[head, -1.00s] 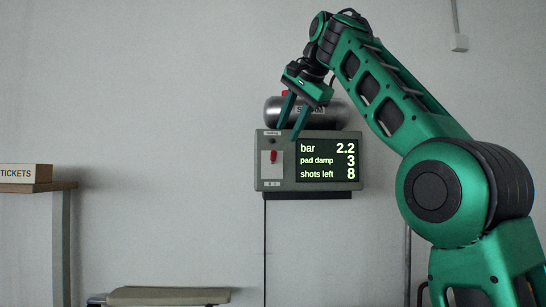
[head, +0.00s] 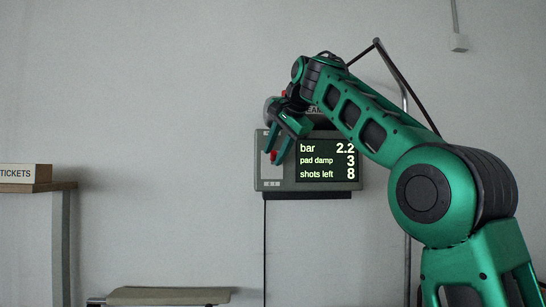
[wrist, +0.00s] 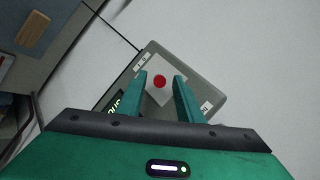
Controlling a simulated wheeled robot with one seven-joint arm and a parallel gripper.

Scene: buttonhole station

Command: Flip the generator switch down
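The generator switch is a red knob (wrist: 159,81) on a white plate of the grey wall box (head: 262,170). In the wrist view I see the knob nearly end-on, between my two fingers. My gripper (wrist: 160,76) is open, with a clear gap between the green fingers. In the head view my gripper (head: 273,158) is in front of the box's left part, fingers pointing down. It covers most of the plate, and only a bit of red shows between the fingers. Whether a finger touches the knob I cannot tell.
The box's lit display (head: 326,161) reads bar 2.2, pad damp 3, shots left 8. A metal tank (head: 272,109) sits above the box, partly behind my arm. A shelf (head: 38,187) with a TICKETS block (head: 25,173) is at left, a padded board (head: 168,296) below.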

